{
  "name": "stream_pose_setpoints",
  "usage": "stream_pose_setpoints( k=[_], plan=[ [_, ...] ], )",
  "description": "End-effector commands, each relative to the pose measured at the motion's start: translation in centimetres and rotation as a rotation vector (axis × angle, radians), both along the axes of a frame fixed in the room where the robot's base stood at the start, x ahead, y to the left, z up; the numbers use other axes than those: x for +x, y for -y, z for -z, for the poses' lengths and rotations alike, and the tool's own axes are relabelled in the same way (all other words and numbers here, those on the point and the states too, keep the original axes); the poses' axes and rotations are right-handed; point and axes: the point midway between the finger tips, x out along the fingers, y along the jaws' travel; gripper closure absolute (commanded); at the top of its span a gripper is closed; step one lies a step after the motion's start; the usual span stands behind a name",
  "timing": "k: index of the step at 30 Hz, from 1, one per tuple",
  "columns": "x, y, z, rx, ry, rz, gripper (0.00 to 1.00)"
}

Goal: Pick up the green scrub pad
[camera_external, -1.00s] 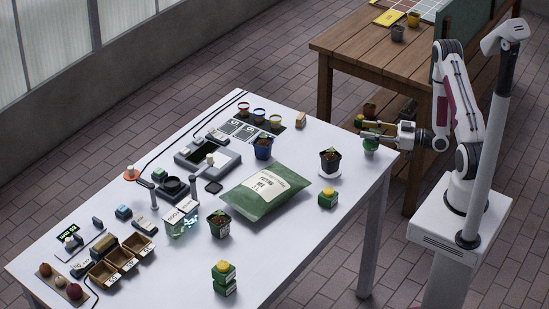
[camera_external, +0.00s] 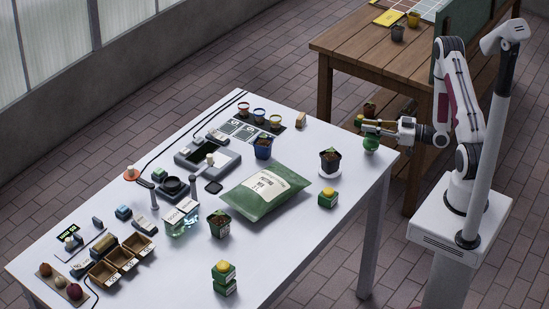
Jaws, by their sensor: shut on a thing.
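A small rounded green thing (camera_external: 371,144), which looks like the green scrub pad, is at the far right corner of the white table. My gripper (camera_external: 369,129) reaches in from the right, directly over it. Its fingers are close together and shut on the top of the green thing. The fingers hide that top, and the view is too small to show the exact contact. I cannot tell whether the pad still touches the table.
A potted plant (camera_external: 330,160) on a white saucer and a green-and-yellow block (camera_external: 327,197) stand left of my gripper. A green bag (camera_external: 264,193) lies mid-table. A wooden table (camera_external: 345,48) stands behind. The white table's front right is clear.

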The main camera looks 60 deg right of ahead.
Motion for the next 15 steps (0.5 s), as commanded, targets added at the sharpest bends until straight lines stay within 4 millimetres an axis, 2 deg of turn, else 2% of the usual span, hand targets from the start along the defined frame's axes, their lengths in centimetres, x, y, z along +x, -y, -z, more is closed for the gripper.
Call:
stream_pose_setpoints(
  k=[15],
  plan=[
    [0.0, 0.0, -5.3, -0.002, 0.002, 0.000, 1.00]
  ],
)
